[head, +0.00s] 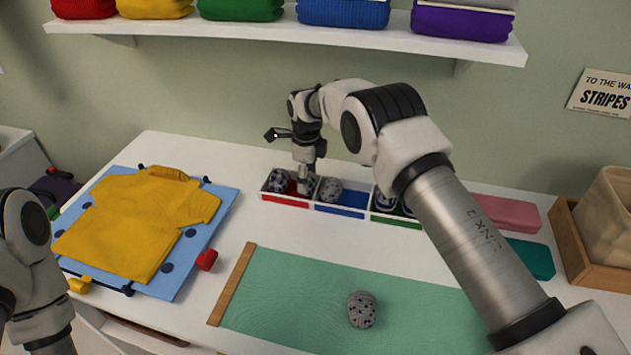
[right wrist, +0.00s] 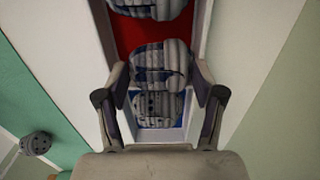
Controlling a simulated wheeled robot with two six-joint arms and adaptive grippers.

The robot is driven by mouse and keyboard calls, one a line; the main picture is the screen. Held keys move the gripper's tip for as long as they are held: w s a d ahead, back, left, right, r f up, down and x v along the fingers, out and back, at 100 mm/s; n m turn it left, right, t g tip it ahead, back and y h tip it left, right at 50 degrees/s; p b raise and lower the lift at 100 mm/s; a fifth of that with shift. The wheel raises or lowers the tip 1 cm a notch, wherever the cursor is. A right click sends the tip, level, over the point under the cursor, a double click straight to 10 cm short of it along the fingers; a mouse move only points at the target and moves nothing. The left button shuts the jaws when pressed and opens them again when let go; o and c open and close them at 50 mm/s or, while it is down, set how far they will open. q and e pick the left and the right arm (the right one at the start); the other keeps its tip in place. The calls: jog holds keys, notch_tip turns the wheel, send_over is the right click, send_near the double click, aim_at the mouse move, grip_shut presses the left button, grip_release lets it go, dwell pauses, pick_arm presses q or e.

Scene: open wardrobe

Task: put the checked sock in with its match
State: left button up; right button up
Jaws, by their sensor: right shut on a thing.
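My right gripper (head: 304,188) reaches down into the red compartment (head: 288,202) of the white divided tray. In the right wrist view its fingers (right wrist: 162,80) are shut on a rolled checked sock (right wrist: 160,60), grey-white with blue patches. Another patterned sock (head: 280,180), white and dark blue, lies in the same compartment; its lower part shows in the right wrist view (right wrist: 150,8). I cannot tell whether the held sock touches the compartment floor. A grey dotted sock (head: 330,190) lies in the neighbouring blue compartment (head: 352,200). My left gripper is out of view.
Another grey dotted sock (head: 362,310) lies on the green mat (head: 290,290) in front. A yellow shirt (head: 135,222) lies on a blue board (head: 200,240) at left. A shelf (head: 270,32) overhangs the back. The white table between board and tray is clear.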

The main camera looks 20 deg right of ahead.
jog(key=o, duration=0.8)
jog(key=shift+s+a, duration=0.2)
jog(key=shift+c, duration=0.2)
jog(key=o, duration=0.4)
jog(key=shift+a+r, duration=0.1)
jog(key=shift+a, duration=0.5)
jog(key=shift+d, duration=0.45)
notch_tip(320, 180, up, 8)
jog(key=shift+w+a+f+b, duration=0.15)
jog(key=shift+f+b, duration=0.1)
jog(key=shift+b, duration=0.25)
